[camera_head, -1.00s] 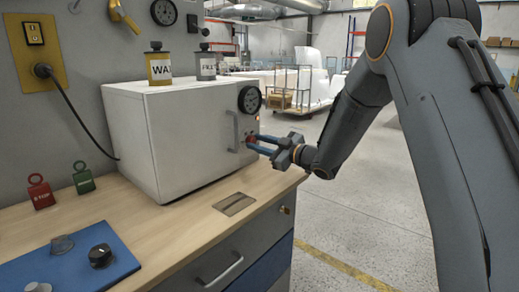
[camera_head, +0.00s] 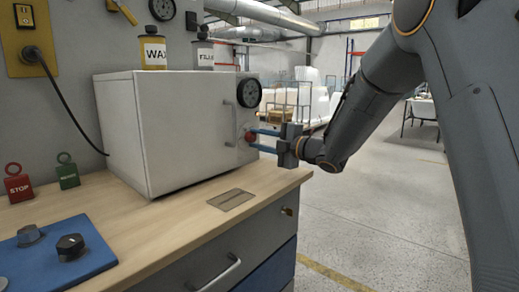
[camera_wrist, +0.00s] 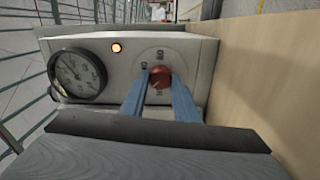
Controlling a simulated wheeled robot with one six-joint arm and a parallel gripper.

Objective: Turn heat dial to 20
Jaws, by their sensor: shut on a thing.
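A white box oven (camera_head: 165,140) stands on the bench with a red dial (camera_head: 249,136) on its front panel. In the wrist view the red dial (camera_wrist: 160,76) sits within a ring of small marks; I cannot read its exact setting. My gripper (camera_head: 256,140) reaches the panel from the right. Its two blue fingers are shut on the dial, one on each side, as the wrist view shows for the gripper (camera_wrist: 160,84). The fingers hide part of the dial and its marks.
A round black gauge (camera_head: 248,94) is on the oven panel, with a lit orange lamp (camera_wrist: 117,48) beside it. A door handle (camera_head: 229,124) stands out left of the dial. A blue panel with knobs (camera_head: 60,255) lies front left. Open floor lies to the right.

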